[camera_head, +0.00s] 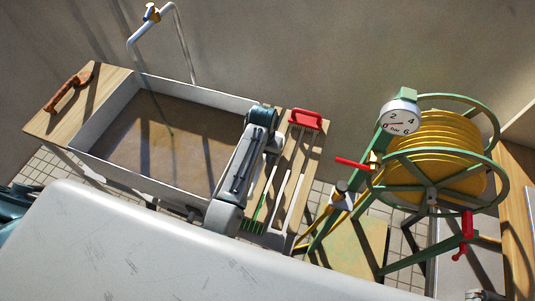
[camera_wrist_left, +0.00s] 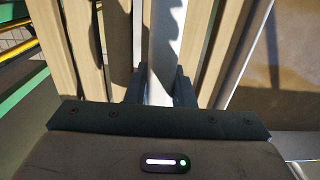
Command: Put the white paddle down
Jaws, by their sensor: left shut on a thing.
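My left arm reaches over the right end of the basin in the head view, and its gripper (camera_head: 270,157) is down at the slatted wooden rack (camera_head: 317,150). The wrist hides most of the fingers there. In the left wrist view the gripper (camera_wrist_left: 160,82) is shut on a long white strip, which looks like the white paddle (camera_wrist_left: 165,38). The paddle runs lengthwise beside the wooden slats. I cannot tell whether it touches them. Its far end is out of that view, and its near end is hidden by the gripper.
A red brush (camera_head: 306,120) and a green tool (camera_head: 252,226) lie on the rack. The basin (camera_head: 122,187) is left of it, with a brown tool (camera_head: 68,91) on the left board. A yellow hose reel (camera_head: 432,150) with gauge and red handles stands close on the right.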

